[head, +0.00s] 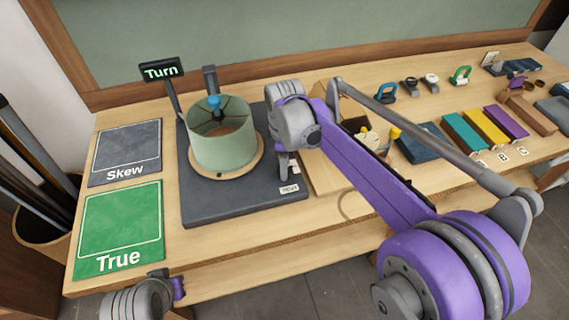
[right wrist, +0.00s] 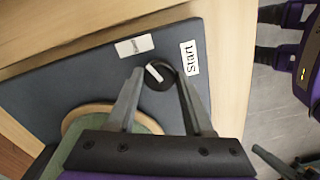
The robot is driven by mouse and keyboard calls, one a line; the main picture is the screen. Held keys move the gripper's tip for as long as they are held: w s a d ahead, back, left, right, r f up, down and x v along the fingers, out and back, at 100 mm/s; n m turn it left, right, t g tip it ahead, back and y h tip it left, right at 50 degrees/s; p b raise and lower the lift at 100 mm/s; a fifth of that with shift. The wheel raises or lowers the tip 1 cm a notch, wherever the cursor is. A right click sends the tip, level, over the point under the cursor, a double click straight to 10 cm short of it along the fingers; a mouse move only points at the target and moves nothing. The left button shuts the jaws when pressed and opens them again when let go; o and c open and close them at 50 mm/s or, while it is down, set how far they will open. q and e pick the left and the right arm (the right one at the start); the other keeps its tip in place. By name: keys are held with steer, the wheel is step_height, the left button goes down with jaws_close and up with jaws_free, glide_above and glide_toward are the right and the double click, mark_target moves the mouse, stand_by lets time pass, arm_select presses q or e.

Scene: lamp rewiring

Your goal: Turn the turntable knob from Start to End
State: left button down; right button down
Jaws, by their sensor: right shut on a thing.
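The dark turntable base (head: 230,205) carries a round wooden disc (head: 252,168) with a green lampshade (head: 222,147). The black knob (right wrist: 158,76) sits near the base's corner, its white mark on the upper-left side in the right wrist view. A Start label (right wrist: 190,58) is right of the knob; a smaller label (right wrist: 134,46), unreadable, is upper left. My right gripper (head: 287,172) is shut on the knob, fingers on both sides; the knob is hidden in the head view. My left gripper (right wrist: 270,34) has its fingers apart and empty, off the table's front.
A Turn sign (head: 162,71) stands behind the base. A grey Skew mat (head: 125,148) and green True mat (head: 119,225) lie left. Coloured blocks (head: 484,129) and small tools lie right. A wooden board (head: 335,178) is close beside the base.

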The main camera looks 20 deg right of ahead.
steer(key=shift+n, duration=0.7)
steer(key=shift+c, duration=1.5)
jaws_free()
step_height(320, 180, up, 11)
steer(key=shift+p, duration=0.4)
steer(key=shift+s+f, duration=0.1)
steer(key=shift+f, duration=0.05)
steer(key=s+d+f+m+t, duration=0.2)
steer(key=s+f+m, duration=0.5)
steer(key=s, duration=0.3)
steer(key=s+d+f+m+t, duration=0.2)
steer(key=s+f+m, duration=0.5)
steer(key=s, duration=0.4)
steer(key=shift+d+f+m+t, duration=0.4)
steer(key=shift+m+t, duration=0.3)
steer(key=shift+m, duration=0.1)
